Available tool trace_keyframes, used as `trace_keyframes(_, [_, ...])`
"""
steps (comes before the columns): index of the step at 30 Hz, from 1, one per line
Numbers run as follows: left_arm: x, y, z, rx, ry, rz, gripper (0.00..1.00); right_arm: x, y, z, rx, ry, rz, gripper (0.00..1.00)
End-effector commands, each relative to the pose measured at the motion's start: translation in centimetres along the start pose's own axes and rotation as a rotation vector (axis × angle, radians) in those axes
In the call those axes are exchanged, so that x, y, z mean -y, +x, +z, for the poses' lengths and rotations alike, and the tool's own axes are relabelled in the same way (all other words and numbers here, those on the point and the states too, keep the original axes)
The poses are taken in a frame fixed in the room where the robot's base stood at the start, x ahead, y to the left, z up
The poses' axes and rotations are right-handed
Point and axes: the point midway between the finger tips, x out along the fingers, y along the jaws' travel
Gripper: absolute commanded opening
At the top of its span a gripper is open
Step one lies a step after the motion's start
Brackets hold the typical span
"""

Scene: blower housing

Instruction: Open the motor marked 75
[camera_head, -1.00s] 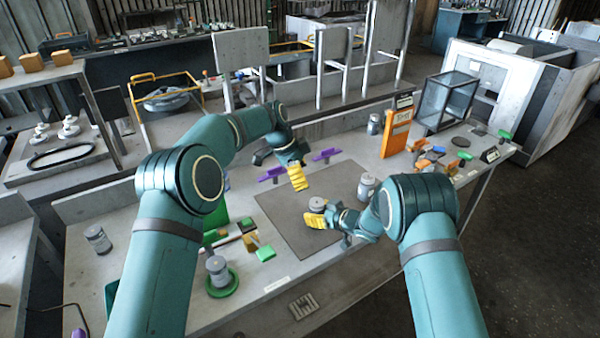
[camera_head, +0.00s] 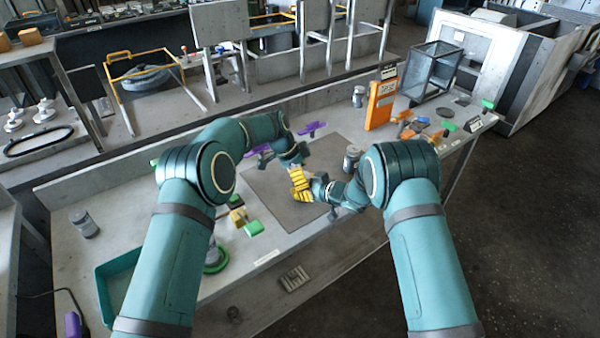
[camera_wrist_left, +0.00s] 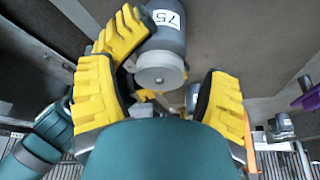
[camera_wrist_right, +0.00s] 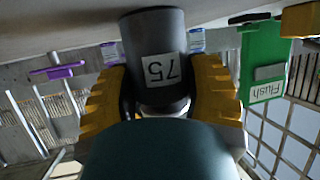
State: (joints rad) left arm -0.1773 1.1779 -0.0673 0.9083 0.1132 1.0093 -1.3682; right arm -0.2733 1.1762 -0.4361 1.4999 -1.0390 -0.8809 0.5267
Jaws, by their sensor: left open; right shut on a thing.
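The motor marked 75 is a dark grey cylinder with a white label. In the right wrist view the motor (camera_wrist_right: 157,45) is between the yellow fingers of my right gripper (camera_wrist_right: 160,88), which is shut on it. In the left wrist view the motor (camera_wrist_left: 168,42) shows its label and a pale grey round end (camera_wrist_left: 159,72) facing my left gripper (camera_wrist_left: 160,88). The left fingers are open, spread either side of that end; contact is unclear. In the head view the left gripper (camera_head: 300,184) meets the right gripper above the mat and hides most of the motor.
A grey mat (camera_head: 268,188) lies under the grippers. Another grey motor (camera_head: 352,158) stands close behind the right arm. Purple brackets (camera_head: 311,128), an orange board (camera_head: 380,104) and a glass box (camera_head: 432,70) stand further back. A green tray (camera_head: 104,290) and a motor (camera_head: 84,223) are at left.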

Motion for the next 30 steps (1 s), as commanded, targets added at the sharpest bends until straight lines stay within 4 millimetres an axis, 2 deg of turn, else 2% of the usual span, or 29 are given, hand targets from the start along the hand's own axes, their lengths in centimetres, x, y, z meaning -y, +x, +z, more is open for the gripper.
trace_keyframes(3, [0.00, -0.01, 0.00, 0.000, 0.000, 0.000, 0.75, -0.04, -0.01, -0.02, 0.000, 0.000, 0.001, 0.09])
trace_keyframes(5, [0.00, -0.02, 0.00, 0.000, 0.000, 0.000, 0.54, -0.04, -0.01, -0.02, 0.000, 0.000, 0.001, 0.09])
trace_keyframes(9, [-0.01, -0.02, 0.00, 0.000, 0.000, 0.000, 0.05, -0.04, -0.02, -0.02, 0.000, 0.000, 0.001, 0.09])
trace_keyframes(10, [0.00, -0.02, 0.00, 0.000, 0.000, 0.000, 0.00, -0.04, -0.02, -0.02, 0.000, 0.000, 0.001, 0.09])
trace_keyframes(30, [-0.01, -0.08, -0.02, 0.001, 0.000, 0.000, 0.00, -0.02, -0.01, -0.04, -0.001, 0.000, 0.000, 0.09])
